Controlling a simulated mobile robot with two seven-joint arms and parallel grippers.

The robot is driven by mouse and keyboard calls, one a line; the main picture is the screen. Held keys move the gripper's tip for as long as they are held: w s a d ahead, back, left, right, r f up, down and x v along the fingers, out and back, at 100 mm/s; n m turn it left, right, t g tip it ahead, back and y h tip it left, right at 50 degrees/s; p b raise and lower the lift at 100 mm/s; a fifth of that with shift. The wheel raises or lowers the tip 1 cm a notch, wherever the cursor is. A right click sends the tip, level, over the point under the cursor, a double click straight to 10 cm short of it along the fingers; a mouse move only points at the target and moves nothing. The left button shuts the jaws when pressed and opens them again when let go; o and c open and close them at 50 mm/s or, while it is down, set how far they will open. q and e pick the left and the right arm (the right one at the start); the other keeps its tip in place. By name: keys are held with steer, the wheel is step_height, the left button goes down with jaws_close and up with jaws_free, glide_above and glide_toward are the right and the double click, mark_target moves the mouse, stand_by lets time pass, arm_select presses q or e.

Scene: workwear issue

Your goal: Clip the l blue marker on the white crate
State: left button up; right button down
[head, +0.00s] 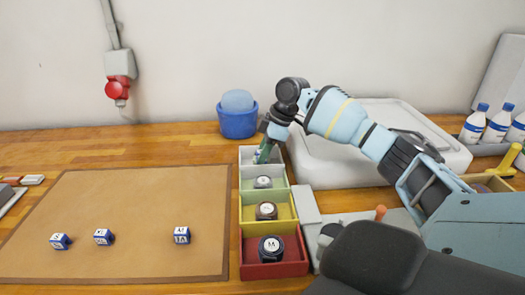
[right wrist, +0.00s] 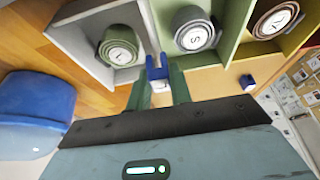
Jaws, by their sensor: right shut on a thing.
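My right gripper (head: 264,152) reaches down over the white crate (head: 247,152), the farthest in a row of small coloured crates. In the right wrist view its green fingers (right wrist: 162,86) are shut on a blue marker (right wrist: 156,69) with a forked clip. The marker is close to the corner of the white crate (right wrist: 74,46), near the green crate's side. I cannot tell whether the clip touches the wall. The letter on the held marker is not readable. A rolled item (right wrist: 119,46) with a round label lies in the white crate. My left gripper is not in view.
Blue-and-white markers (head: 60,241) (head: 103,237) (head: 182,235) stand on the brown mat (head: 130,200). Green (head: 246,184), yellow (head: 247,223) and red (head: 247,270) crates continue the row, each holding a roll. A blue tub (head: 238,124) stands behind; a large white bin (head: 330,172) is to the right.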

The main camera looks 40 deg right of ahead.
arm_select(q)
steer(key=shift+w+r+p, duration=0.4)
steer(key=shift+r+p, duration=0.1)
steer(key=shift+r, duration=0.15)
arm_select(e)
steer(key=shift+f, duration=0.3)
stand_by(0.7)
steer(key=shift+f, duration=0.6)
stand_by(0.3)
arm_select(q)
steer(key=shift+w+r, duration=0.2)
arm_select(e)
steer(key=shift+f, duration=0.5)
stand_by(0.5)
steer(key=c, duration=0.8)
jaws_free()
steer(key=shift+r, duration=0.1)
steer(key=shift+r+p, duration=1.7)
steer(key=shift+r, duration=1.75)
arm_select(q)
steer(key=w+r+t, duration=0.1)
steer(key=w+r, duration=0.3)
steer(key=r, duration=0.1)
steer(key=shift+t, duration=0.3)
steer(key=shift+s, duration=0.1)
arm_select(e)
steer(key=shift+f, duration=0.1)
